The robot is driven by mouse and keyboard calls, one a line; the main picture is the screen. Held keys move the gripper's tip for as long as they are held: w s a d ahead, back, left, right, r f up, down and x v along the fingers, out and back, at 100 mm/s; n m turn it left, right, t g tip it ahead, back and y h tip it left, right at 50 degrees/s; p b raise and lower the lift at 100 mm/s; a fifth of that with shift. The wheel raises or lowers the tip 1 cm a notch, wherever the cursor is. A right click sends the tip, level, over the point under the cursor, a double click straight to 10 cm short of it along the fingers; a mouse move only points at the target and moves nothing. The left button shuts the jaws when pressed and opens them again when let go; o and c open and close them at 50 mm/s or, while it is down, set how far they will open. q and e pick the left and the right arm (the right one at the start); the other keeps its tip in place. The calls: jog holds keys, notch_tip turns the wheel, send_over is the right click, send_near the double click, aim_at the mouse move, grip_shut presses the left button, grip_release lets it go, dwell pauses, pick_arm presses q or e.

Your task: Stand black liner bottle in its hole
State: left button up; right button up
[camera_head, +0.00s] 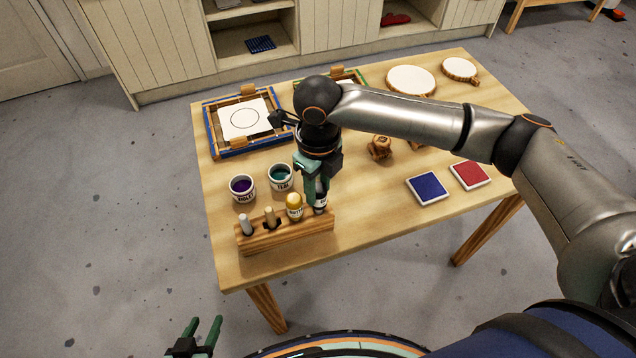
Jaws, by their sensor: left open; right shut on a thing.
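My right gripper (317,187) points down over the right end of the wooden bottle rack (287,238). It is shut on the black liner bottle (320,203), a small part of which shows below the fingers as a white and dark body. The bottle is upright at the rack's right end. The rack's top edge and the fingers hide its base, so I cannot tell how deep it sits in the hole. A yellow-capped bottle (294,204) stands in the rack just left of it. My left gripper (203,332) is open and empty, low in front of the table.
A violet cup (242,188) and a teal cup (281,177) stand behind the rack. Two other rack items, a grey one (246,224) and a tan one (270,217), stand further left. Blue (428,187) and red (469,175) pads lie right. A framed cloth (243,119) lies behind.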

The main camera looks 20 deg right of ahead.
jog(key=shift+f, duration=0.5)
dwell(0.5)
jog(key=o, duration=1.1)
jog(key=shift+r, duration=0.1)
notch_tip(320, 180, up, 12)
jog(key=shift+r, duration=0.15)
